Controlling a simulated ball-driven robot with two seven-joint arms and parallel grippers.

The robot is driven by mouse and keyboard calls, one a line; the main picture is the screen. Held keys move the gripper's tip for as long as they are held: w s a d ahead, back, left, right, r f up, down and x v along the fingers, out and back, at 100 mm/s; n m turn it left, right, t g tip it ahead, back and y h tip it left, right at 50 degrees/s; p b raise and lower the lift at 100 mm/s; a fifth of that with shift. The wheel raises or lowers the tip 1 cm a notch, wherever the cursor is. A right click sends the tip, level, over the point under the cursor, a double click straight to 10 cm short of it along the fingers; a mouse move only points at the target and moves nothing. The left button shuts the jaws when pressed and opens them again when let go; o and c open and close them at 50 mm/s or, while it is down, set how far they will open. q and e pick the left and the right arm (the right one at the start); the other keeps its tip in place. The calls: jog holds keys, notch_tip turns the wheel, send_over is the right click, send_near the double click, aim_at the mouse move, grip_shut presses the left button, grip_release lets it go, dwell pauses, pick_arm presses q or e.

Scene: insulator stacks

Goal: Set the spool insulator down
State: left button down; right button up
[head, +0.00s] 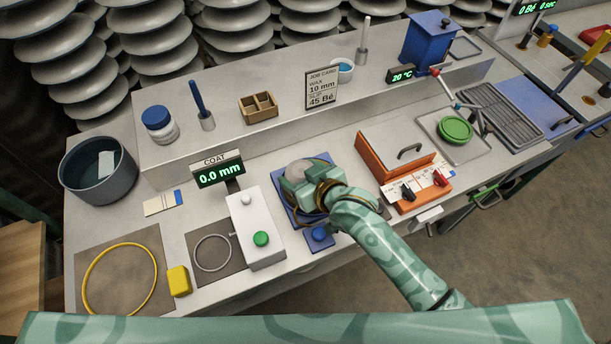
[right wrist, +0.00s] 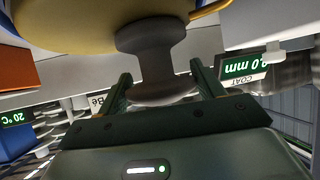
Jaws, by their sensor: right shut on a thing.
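The spool insulator (right wrist: 157,60) is a dark grey-brown piece with a narrow waist and wider ends in the right wrist view. My right gripper (right wrist: 163,88) is shut on it, one finger on each side. A tan disc-like surface (right wrist: 75,25) with a yellowish rim shows right at the spool's far end; I cannot tell whether they touch. In the head view my right gripper (head: 305,190) is over a blue square stand (head: 281,205), and the hand mostly hides the spool there. My left gripper is not in view.
A white box with a green button (head: 258,232) stands left of the blue stand, with the coat display (head: 218,175) behind it. An orange-sided unit (head: 395,160) stands close on the right. A grey mat with a yellow ring (head: 155,276) lies at the front left.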

jog(key=shift+r, duration=0.15)
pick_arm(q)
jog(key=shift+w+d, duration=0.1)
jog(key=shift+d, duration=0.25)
pick_arm(e)
jog(key=o, duration=1.3)
jog(key=shift+f, duration=0.2)
jog(key=shift+c, duration=0.2)
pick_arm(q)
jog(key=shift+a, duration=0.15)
pick_arm(e)
jog(key=shift+r, duration=0.1)
jog(key=shift+s+d+r+p, duration=0.1)
jog(key=shift+s+r+p, duration=0.15)
jog(key=shift+p, duration=0.15)
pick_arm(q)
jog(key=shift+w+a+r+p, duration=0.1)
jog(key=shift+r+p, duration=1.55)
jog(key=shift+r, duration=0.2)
pick_arm(e)
jog(key=v, duration=1.1)
